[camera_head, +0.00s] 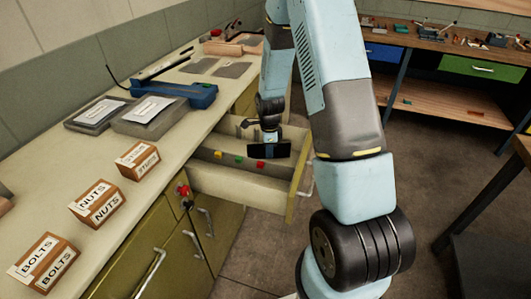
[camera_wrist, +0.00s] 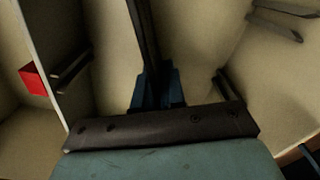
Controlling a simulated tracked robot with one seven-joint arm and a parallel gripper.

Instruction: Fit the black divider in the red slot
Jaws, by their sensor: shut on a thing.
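My gripper (camera_head: 269,136) is shut on the black divider (camera_head: 268,150) and holds it over the open drawer (camera_head: 240,190). In the wrist view, the blue fingers (camera_wrist: 156,88) grip the divider (camera_wrist: 145,35), which shows nearly edge-on. A red marker (camera_head: 260,163) sits on a partition in the drawer, just below the divider in the head view. The red marker also shows at the left of the wrist view (camera_wrist: 33,78), with a pair of dark slot rails (camera_wrist: 72,70) close by. The divider's lower edge is not clearly seen against the slot.
More dark rails (camera_wrist: 228,85) stand on the right of the wrist view. A yellow marker (camera_head: 238,160) sits left of the red one. The counter holds a nuts box (camera_head: 97,203), a bolts box (camera_head: 44,262) and a blue tool (camera_head: 175,93). Drawer walls surround my gripper closely.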

